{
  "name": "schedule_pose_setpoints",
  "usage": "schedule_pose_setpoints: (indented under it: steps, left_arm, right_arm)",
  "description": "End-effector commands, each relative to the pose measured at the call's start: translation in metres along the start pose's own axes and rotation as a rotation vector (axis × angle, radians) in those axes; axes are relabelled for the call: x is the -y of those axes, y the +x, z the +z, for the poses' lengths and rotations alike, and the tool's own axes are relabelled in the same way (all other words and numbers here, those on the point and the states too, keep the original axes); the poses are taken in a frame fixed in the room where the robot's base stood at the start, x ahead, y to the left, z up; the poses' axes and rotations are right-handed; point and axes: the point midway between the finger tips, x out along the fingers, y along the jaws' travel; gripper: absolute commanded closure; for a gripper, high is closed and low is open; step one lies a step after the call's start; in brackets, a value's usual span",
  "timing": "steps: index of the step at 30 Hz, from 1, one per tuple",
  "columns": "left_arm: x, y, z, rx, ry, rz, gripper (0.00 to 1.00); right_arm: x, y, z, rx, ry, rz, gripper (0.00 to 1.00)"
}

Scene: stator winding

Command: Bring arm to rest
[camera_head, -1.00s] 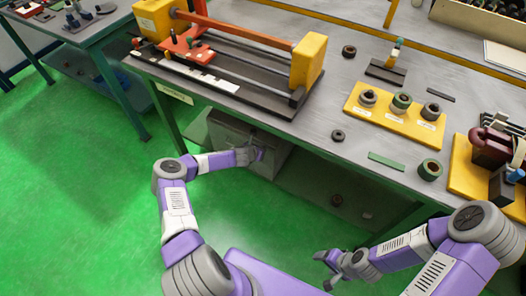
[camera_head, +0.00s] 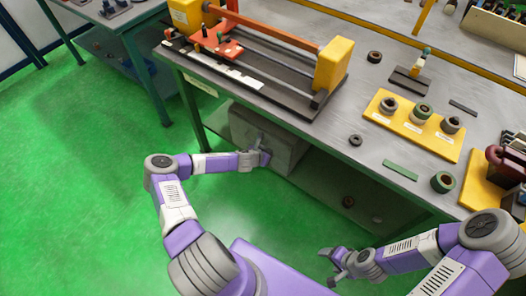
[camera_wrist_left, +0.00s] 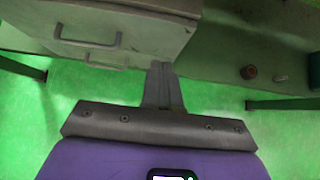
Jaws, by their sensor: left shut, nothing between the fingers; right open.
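My left gripper (camera_head: 264,154) hangs in front of the workbench, below its top and close to a grey cabinet under it. In the left wrist view the left gripper's fingers (camera_wrist_left: 161,85) are together with nothing between them. The grey cabinet (camera_wrist_left: 125,30) with handles is just beyond them at the upper left. My right gripper (camera_head: 330,265) is low in front of the bench at the lower middle. It is open and holds nothing that I can see.
The grey workbench (camera_head: 300,135) carries a winding machine with yellow end blocks (camera_head: 333,65). A yellow board (camera_head: 412,128) with several ring parts, a green ring (camera_head: 443,182) and a black ring (camera_head: 356,140) lie to the right. Green floor (camera_head: 80,200) is open at the left.

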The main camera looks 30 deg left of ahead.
Motion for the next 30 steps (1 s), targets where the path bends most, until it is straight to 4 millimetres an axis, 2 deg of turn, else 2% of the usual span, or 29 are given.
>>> schedule_pose_setpoints:
  steps: [1,6,16,19,20,23,25,27,30]
  left_arm:
    - [-0.001,-0.011,0.001,0.000,0.000,0.000,1.00]
    - [0.000,-0.029,0.000,-0.001,-0.001,0.000,1.00]
    - [0.000,-0.034,-0.001,-0.001,0.001,0.000,1.00]
    - [0.013,-0.034,0.000,-0.003,0.054,-0.024,1.00]
    - [0.022,-0.034,0.001,-0.005,0.089,-0.040,1.00]
    - [0.070,-0.037,0.000,-0.012,0.306,-0.133,1.00]
    - [0.117,-0.045,-0.008,-0.013,0.545,-0.232,1.00]
    - [0.164,-0.060,-0.023,-0.005,0.821,-0.345,1.00]
    - [0.211,-0.089,-0.050,0.021,1.202,-0.500,1.00]
  right_arm:
    - [0.002,-0.005,0.000,0.000,0.000,0.000,0.29]
    - [0.004,-0.010,0.001,0.001,0.000,0.000,0.29]
    - [0.004,-0.011,0.001,0.001,0.000,0.000,0.29]
    - [0.004,-0.011,0.001,0.001,0.000,0.000,0.29]
    - [0.004,-0.011,0.001,0.001,0.000,0.000,0.29]
    - [0.004,-0.012,0.001,0.001,0.000,0.000,0.29]
    - [0.005,-0.013,0.001,0.001,0.000,0.000,0.29]
    - [0.005,-0.014,0.001,0.001,0.000,0.000,0.29]
    - [0.005,-0.015,0.001,0.001,0.000,0.000,0.29]
